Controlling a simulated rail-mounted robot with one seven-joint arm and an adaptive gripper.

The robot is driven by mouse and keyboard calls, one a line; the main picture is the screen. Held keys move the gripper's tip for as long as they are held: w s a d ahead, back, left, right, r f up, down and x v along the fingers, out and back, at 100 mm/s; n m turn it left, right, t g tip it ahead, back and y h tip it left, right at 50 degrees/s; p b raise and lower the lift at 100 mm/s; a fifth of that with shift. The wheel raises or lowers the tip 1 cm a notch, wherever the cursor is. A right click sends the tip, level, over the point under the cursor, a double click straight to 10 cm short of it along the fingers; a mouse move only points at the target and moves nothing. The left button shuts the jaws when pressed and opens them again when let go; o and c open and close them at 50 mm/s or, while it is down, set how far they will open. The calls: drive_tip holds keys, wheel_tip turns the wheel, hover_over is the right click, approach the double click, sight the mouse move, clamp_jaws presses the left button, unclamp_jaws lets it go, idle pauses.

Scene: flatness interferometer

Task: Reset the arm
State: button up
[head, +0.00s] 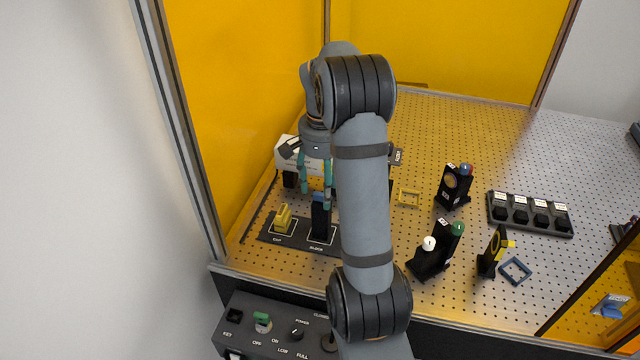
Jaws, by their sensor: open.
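My arm rises through the middle of the head view and bends over at the top, so that my gripper (315,198) hangs down on the left side of the optical table. Its two teal fingers are apart, and I see nothing between them. The fingertips are over or near a black post with a blue top (319,218), which stands on a dark labelled plate (298,233). I cannot tell the height gap between them. A yellow part (283,217) sits on the same plate, to the left. My arm hides what lies directly behind it.
The perforated table (420,140) carries black optic mounts (453,187), (434,250) and (492,252), with a dark tray (529,214) at right. A white box (290,158) is behind my gripper. Yellow panels (240,120) enclose the table. A control box (262,335) is in front. The back right is clear.

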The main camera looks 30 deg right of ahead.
sight(322, 194)
drive_tip(key=shift+r, duration=0.3)
drive_tip(key=shift+f, duration=0.1)
wheel_tip(322, 194, down, 10)
drive_tip(key=shift+f+p, duration=0.1)
drive_tip(key=shift+p, duration=0.55)
wheel_tip(322, 194, up, 7)
drive_tip(key=shift+f+b, duration=0.15)
drive_tip(key=shift+b, duration=0.4)
